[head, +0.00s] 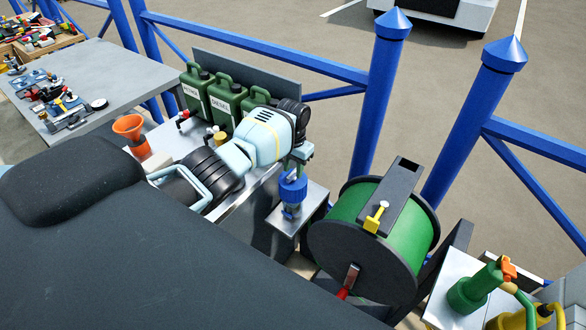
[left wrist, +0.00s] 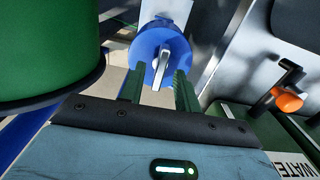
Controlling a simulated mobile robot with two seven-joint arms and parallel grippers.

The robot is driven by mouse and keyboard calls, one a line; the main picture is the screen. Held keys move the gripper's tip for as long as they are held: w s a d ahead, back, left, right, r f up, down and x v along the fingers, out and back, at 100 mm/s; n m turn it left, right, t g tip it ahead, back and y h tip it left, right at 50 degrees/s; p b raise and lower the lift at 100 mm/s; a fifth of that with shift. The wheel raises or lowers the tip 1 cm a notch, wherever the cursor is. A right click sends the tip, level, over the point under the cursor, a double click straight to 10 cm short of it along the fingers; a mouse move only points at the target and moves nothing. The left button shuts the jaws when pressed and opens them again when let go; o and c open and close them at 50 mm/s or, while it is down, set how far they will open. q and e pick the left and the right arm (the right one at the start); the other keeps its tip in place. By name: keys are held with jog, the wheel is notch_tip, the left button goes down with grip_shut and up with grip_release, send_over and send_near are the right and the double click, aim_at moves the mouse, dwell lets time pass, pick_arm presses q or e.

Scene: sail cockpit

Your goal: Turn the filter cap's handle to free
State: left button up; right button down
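The blue filter cap (head: 293,185) sits on top of the filter, on a grey metal stand beside the cable reel. In the left wrist view, the round blue cap shows face-on with a pale, narrow handle (left wrist: 162,70) across it. My left gripper (left wrist: 159,90) is open, with its green fingers apart on either side of the handle's near end. Gaps show between the handle and both fingers. In the head view, my left gripper (head: 301,154) is just above the cap, and its wrist hides part of its fingers. My right gripper is in neither view.
A large green reel (head: 352,205) with black flanges stands close to the right of the filter. Green fuel cans (head: 228,98) stand behind my left arm. An orange funnel (head: 128,127) is at the left. Blue railings (head: 377,90) rise behind.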

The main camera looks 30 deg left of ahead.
aim_at(293, 172)
pick_arm(q)
notch_tip(293, 172, up, 7)
jog(key=shift+r, duration=0.1)
dwell(0.3)
dwell(0.4)
